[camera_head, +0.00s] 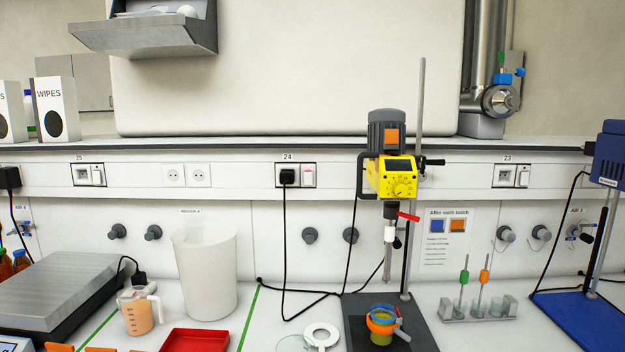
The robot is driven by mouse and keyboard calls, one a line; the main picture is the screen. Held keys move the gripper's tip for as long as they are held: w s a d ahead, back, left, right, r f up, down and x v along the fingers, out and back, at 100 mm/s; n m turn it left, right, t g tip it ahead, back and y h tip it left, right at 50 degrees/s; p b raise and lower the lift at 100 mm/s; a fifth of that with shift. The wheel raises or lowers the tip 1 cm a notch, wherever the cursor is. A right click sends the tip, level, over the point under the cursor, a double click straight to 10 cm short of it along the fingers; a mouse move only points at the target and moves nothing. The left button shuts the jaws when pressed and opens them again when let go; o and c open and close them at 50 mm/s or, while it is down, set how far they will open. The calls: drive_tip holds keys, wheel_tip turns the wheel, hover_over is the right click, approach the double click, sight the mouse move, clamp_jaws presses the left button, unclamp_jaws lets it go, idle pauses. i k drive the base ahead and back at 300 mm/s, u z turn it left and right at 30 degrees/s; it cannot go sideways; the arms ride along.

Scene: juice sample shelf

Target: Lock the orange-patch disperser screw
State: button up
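The disperser with the orange patch (391,139) stands right of the middle. It has a grey motor (386,118) on top and a yellow body (392,178) with a dial. It is clamped to an upright steel rod (421,95) on a dark base plate (362,335). A black screw handle (433,162) sticks out to the right at the rod; whether it is tight cannot be told. A red lever (408,216) sits lower, by the shaft. Below the shaft stands a greenish cup (381,337) with coloured rings around its top. My gripper is not in view.
A blue device (612,155) on a blue base (578,322) stands at the right edge. A white bucket (205,270), jug (138,313), red tray (195,341) and scale (60,285) are at left. Black cables hang behind the disperser.

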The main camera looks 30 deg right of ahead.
sight(421, 164)
drive_tip(key=z, duration=1.2)
